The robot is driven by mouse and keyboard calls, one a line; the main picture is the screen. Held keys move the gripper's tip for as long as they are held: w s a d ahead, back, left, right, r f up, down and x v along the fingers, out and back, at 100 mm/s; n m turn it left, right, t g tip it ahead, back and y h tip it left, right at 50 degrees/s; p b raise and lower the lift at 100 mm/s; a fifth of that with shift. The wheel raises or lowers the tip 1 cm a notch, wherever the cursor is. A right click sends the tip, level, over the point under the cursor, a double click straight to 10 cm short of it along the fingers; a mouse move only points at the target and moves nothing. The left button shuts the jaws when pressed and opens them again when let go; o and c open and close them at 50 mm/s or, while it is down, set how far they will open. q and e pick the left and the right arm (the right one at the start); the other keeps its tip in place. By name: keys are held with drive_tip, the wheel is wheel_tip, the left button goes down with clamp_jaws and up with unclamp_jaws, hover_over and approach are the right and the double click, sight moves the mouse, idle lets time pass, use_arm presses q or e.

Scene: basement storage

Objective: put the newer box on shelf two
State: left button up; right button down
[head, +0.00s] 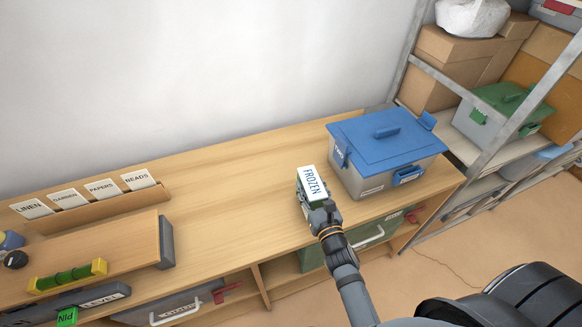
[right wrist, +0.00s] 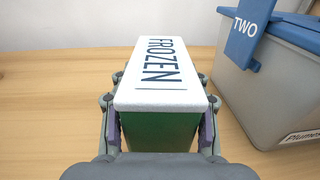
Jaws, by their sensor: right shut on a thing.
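My right gripper (head: 312,203) is shut on a small green block with a white top reading "FROZEN" (head: 313,180). The block is over the wooden counter, left of a grey box with a blue lid (head: 385,140). In the right wrist view the block (right wrist: 158,75) sits between both fingers of the gripper (right wrist: 160,125). There the grey box (right wrist: 265,100) stands apart at right, with a blue tag reading "TWO" (right wrist: 246,24). Whether the block touches the counter I cannot tell. My left gripper is not in view.
A metal shelf rack (head: 480,170) at right holds cardboard boxes and a grey bin with a green lid (head: 500,112). A card holder (head: 100,208) with labelled cards stands on the counter at left. Bins sit under the counter. The counter's middle is clear.

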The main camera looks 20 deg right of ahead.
sight(302, 169)
drive_tip(key=shift+n+y, duration=0.3)
drive_tip(key=shift+y, duration=0.2)
drive_tip(key=w+r+p, duration=0.2)
drive_tip(key=w+a+r+p, duration=0.1)
drive_tip(key=w+r+p, duration=0.1)
drive_tip(key=w, duration=0.1)
drive_tip(key=shift+a+r, duration=0.15)
use_arm(q)
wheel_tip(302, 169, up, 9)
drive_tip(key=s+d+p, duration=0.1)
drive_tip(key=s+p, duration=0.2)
drive_tip(key=p, duration=0.1)
use_arm(e)
drive_tip(key=w+r, duration=0.5)
drive_tip(key=w, duration=0.3)
drive_tip(key=shift+y, duration=0.3)
drive_tip(key=f+b, duration=0.5)
drive_tip(key=f, duration=0.2)
drive_tip(key=f+b, duration=0.3)
drive_tip(key=shift+s+a+f+b, duration=0.1)
drive_tip(key=shift+s+f+b, duration=0.05)
drive_tip(key=shift+s+b, duration=0.15)
drive_tip(key=shift+f, duration=0.3)
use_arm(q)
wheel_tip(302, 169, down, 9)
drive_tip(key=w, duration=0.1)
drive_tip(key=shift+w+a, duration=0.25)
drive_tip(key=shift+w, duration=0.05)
use_arm(e)
drive_tip(key=shift+w, duration=0.15)
